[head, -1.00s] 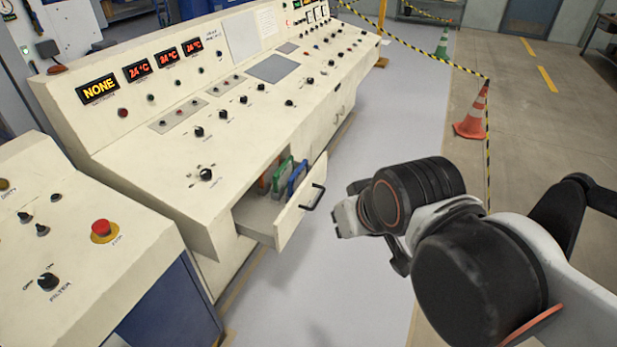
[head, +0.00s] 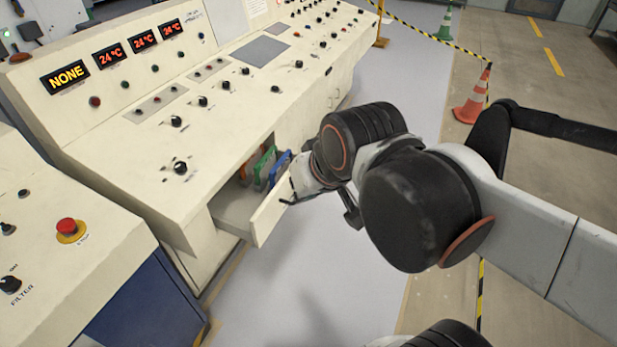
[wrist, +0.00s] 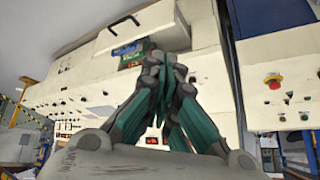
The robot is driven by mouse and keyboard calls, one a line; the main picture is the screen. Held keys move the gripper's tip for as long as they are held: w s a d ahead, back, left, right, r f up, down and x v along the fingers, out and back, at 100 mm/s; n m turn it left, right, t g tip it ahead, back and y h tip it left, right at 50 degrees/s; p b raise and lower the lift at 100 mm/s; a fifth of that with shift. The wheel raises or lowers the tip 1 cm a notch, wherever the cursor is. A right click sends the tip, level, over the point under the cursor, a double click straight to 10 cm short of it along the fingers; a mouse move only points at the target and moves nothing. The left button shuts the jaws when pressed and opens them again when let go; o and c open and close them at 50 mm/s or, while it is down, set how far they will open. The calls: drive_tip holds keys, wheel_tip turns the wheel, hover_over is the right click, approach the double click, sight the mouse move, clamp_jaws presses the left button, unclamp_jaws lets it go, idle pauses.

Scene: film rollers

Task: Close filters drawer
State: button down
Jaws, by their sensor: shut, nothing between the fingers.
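The filters drawer (head: 271,212) is pulled out from the front of the cream control console (head: 200,120). Orange, green and blue filters (head: 265,166) stand in it. In the wrist view the drawer's cream front (wrist: 160,22) and dark handle (wrist: 118,23) show at the top, with blue and green filters (wrist: 129,53) beside it. My gripper (wrist: 165,62) is shut and empty, its fingers together near the drawer front. In the head view it is mostly hidden by my wrist, close to the right side of the drawer front. I cannot tell whether it touches.
A second cream console with a red emergency button (head: 67,227) stands at the lower left, near the drawer. An orange cone (head: 472,96) and striped tape are behind my arm. The grey floor (head: 320,265) in front of the drawer is clear.

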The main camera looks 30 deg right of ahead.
drive_tip(key=w+m+g+y, duration=0.15)
drive_tip(key=w+m, duration=0.45)
drive_tip(key=w, duration=1)
drive_tip(key=w+d+f+m+y+b, duration=0.2)
drive_tip(key=w+d+f+m, duration=0.55)
drive_tip(key=w, duration=0.25)
drive_tip(key=w+d+f+m+t+y+b, duration=0.1)
drive_tip(key=w+d+f+m, duration=0.2)
drive_tip(key=d+f+m, duration=0.7)
drive_tip(key=w+d+f+m+t+y, duration=0.1)
drive_tip(key=w+d+f+m, duration=0.3)
drive_tip(key=d+f, duration=1.2)
drive_tip(key=a+b+x, duration=0.1)
drive_tip(key=b+x, duration=0.1)
drive_tip(key=x, duration=0.6)
drive_tip(key=s+a+r+b+x, duration=0.1)
drive_tip(key=a+b+x, duration=0.1)
drive_tip(key=x, duration=0.6)
drive_tip(key=shift+b, duration=0.45)
drive_tip(key=shift+w+a+r, duration=0.15)
drive_tip(key=shift+a, duration=0.05)
